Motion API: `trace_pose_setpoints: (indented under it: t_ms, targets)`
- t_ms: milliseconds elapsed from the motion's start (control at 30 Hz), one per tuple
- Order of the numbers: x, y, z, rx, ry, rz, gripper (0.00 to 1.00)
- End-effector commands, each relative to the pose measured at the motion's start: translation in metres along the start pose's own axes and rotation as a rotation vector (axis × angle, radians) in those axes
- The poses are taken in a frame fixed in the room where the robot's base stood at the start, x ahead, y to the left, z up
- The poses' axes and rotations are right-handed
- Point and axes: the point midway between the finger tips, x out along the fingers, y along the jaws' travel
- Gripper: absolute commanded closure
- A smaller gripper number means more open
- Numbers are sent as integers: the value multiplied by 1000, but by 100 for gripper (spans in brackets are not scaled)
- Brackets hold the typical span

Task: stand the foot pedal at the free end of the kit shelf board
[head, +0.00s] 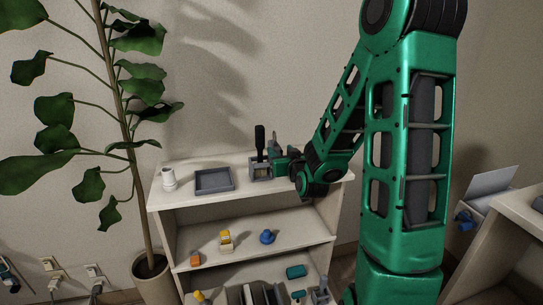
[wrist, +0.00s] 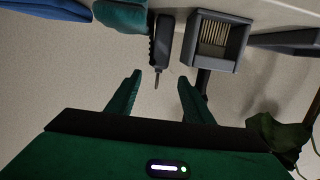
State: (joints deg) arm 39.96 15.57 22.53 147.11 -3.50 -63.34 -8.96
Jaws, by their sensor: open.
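A dark grey upright piece with a ribbed face and a thin metal stub, likely the foot pedal (wrist: 162,40), stands beside a grey slotted box (wrist: 215,45) in the wrist view, which looks upside down. It shows partly in the head view (head: 273,147), on the top board (head: 215,197) of the white shelf unit, likely the kit shelf board. My gripper (wrist: 158,85) is open. The stub shows between its fingertips with a gap on both sides. In the head view my gripper (head: 284,161) is at the box's right, and my arm hides the board's right end.
The top board also holds a white cup (head: 169,179) and a grey tray (head: 214,180). A teal piece (wrist: 122,14) and a blue piece (wrist: 45,9) lie beside the dark piece. Small objects fill lower boards. A plant (head: 130,120) stands left.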

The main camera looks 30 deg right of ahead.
Motion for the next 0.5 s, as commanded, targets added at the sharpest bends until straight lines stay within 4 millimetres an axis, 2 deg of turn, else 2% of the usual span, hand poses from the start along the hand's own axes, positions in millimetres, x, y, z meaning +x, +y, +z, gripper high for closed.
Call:
trace_pose_setpoints:
  t_ms: [333,500]
  targets:
    - [18,5,0,-2,1,5,53]
    - [40,7,0,-3,1,7,53]
